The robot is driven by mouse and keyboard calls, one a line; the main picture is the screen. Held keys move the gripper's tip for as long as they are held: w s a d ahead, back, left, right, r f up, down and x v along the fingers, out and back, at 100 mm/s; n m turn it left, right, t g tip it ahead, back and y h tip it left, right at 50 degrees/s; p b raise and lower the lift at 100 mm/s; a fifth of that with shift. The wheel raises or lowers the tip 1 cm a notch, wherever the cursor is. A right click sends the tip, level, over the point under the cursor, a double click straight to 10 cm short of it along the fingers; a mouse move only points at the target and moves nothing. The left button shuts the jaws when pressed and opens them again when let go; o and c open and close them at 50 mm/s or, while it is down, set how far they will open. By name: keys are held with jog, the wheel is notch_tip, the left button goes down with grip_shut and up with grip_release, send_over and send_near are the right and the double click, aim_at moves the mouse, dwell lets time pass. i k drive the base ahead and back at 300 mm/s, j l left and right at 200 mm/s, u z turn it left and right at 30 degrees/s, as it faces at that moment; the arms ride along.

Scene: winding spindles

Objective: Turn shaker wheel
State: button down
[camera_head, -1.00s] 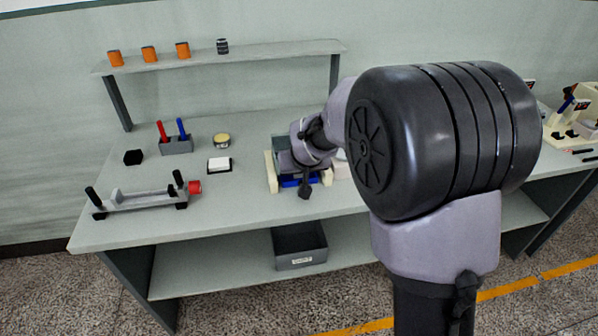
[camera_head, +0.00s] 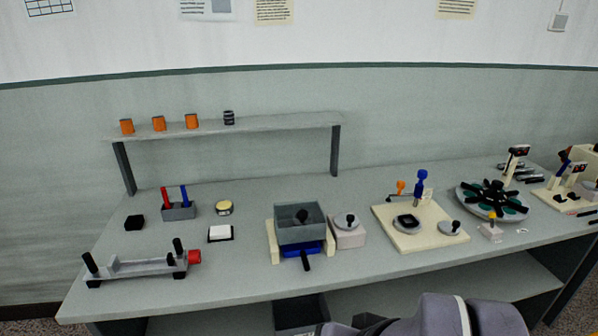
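A grey open box (camera_head: 299,222) sits on a blue base (camera_head: 298,248) between cream side rails, with a black knob showing inside it and a black handle (camera_head: 306,263) at its front. It looks like the shaker. Right beside it, a round grey wheel (camera_head: 347,221) with a small dark knob lies on top of a pale block (camera_head: 348,239). Another small grey disc with a dark knob (camera_head: 452,228) sits by the cream board; I cannot tell for certain which disc is the shaker wheel. My gripper is out of view; only part of my arm shows at the bottom edge.
A cream board (camera_head: 420,235) with orange and blue parts stands right of the wheel, then a round carousel (camera_head: 491,200). A grey fixture with a red knob (camera_head: 140,266) lies at left. A raised shelf (camera_head: 230,126) holds orange cylinders. The table front is mostly clear.

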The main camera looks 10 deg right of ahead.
aim_at(345, 222)
jog(key=i+l, duration=0.8)
